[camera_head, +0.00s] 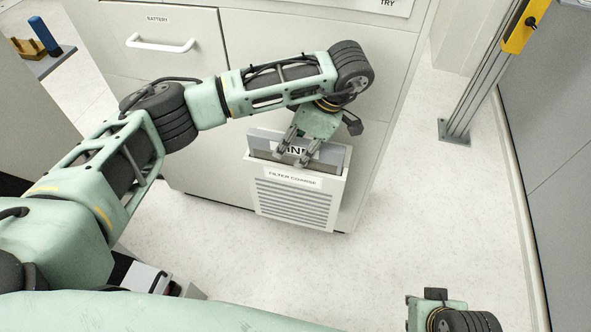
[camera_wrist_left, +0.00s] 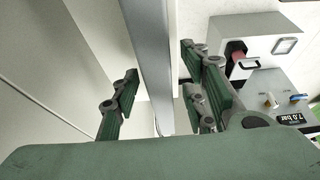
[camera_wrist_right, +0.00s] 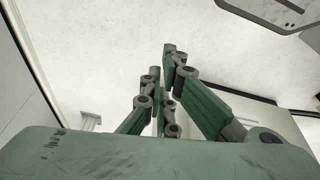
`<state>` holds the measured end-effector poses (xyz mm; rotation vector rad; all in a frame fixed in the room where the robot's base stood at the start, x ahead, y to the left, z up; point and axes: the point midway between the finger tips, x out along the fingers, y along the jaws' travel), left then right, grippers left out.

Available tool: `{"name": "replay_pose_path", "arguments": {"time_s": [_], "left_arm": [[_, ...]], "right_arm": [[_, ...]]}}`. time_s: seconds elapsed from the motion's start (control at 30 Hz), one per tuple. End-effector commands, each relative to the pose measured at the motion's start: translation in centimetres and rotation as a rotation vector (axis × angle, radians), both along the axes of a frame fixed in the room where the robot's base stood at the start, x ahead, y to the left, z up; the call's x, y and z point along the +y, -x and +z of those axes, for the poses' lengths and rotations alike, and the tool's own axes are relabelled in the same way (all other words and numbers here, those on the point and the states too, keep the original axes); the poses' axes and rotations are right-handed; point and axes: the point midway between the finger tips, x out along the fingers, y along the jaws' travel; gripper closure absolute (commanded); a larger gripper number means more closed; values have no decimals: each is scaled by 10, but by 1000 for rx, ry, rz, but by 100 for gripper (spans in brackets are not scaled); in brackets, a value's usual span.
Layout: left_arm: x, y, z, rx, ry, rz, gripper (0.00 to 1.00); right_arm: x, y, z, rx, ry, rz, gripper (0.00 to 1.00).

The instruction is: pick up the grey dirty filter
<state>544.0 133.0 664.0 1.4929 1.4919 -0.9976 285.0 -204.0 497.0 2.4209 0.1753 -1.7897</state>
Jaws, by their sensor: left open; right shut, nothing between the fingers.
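The grey filter (camera_head: 262,151) stands upright in a white louvred holder (camera_head: 253,190) on the cabinet front, in the head view. The holder's label reads "FILTER COARSE". My left gripper (camera_head: 288,157) is at the filter's top edge, pointing down, its fingers open. In the left wrist view, a long grey edge (camera_wrist_left: 150,50), apparently the filter's, runs between the open fingers with gaps on both sides. I cannot tell whether either finger touches it. My right gripper (camera_wrist_right: 161,62) is shut and empty, away from the filter; its wrist shows at the lower right of the head view.
The white cabinet (camera_head: 190,75) has a drawer with a handle (camera_head: 160,43) marked "BATTERY". A metal post (camera_head: 475,90) with a yellow part (camera_head: 524,28) stands at the right. The pale floor (camera_head: 430,200) between is clear. Boxes with a gauge (camera_wrist_left: 284,46) show in the left wrist view.

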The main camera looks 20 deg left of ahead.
Motion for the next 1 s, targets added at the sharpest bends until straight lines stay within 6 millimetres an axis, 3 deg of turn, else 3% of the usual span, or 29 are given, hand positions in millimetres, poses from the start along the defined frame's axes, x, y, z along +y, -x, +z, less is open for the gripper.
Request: {"name": "replay_pose_path", "arguments": {"time_s": [0.9,1.0], "left_arm": [[0,0,-4,0,0,1,59],[0,0,-4,0,0,1,66]], "right_arm": [[0,6,10,0,-1,-1,100],[0,6,10,0,-1,-1,100]]}}
